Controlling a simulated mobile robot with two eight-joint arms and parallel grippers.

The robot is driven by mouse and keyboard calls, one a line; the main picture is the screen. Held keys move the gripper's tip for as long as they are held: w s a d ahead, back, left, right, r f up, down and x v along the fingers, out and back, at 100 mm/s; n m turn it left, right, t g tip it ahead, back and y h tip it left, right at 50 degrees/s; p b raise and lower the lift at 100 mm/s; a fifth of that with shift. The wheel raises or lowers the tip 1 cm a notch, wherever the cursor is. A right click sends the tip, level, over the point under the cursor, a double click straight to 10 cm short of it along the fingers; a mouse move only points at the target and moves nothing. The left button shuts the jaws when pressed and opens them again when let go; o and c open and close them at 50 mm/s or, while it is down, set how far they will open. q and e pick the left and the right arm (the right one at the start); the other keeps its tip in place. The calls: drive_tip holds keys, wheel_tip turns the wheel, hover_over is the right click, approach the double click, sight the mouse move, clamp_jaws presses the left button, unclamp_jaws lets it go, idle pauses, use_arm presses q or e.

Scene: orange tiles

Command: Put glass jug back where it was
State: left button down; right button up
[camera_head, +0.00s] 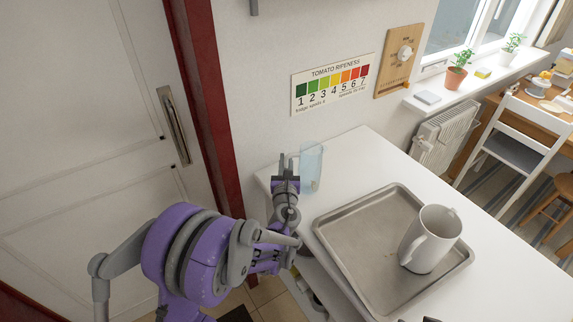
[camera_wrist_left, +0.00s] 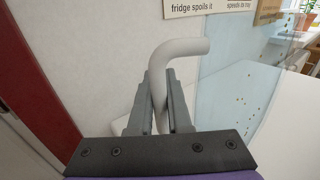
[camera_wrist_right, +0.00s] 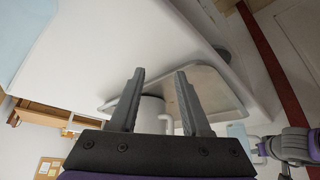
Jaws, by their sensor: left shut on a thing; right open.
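The glass jug (camera_head: 311,168) is pale blue and see-through. It is upright at the far left corner of the white table, close to the wall; I cannot tell whether its base touches the tabletop. My left gripper (camera_head: 288,166) is at its left side. In the left wrist view the gripper (camera_wrist_left: 160,92) is shut on the jug's pale curved handle (camera_wrist_left: 178,50), and the clear body (camera_wrist_left: 235,95) fills the right side.
A ripeness chart (camera_head: 333,84) hangs on the wall behind the jug. A door with a red frame (camera_head: 206,110) stands at left. The tabletop right of the jug is clear.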

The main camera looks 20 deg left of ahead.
use_arm(q)
drive_tip(key=shift+f, duration=0.55)
use_arm(e)
drive_tip(key=shift+f, duration=0.1)
use_arm(q)
drive_tip(key=shift+f, duration=0.2)
use_arm(e)
drive_tip(key=shift+s+f, duration=0.1)
use_arm(q)
drive_tip(key=c, duration=0.8)
unclamp_jaws()
drive_tip(key=shift+c, duration=0.2)
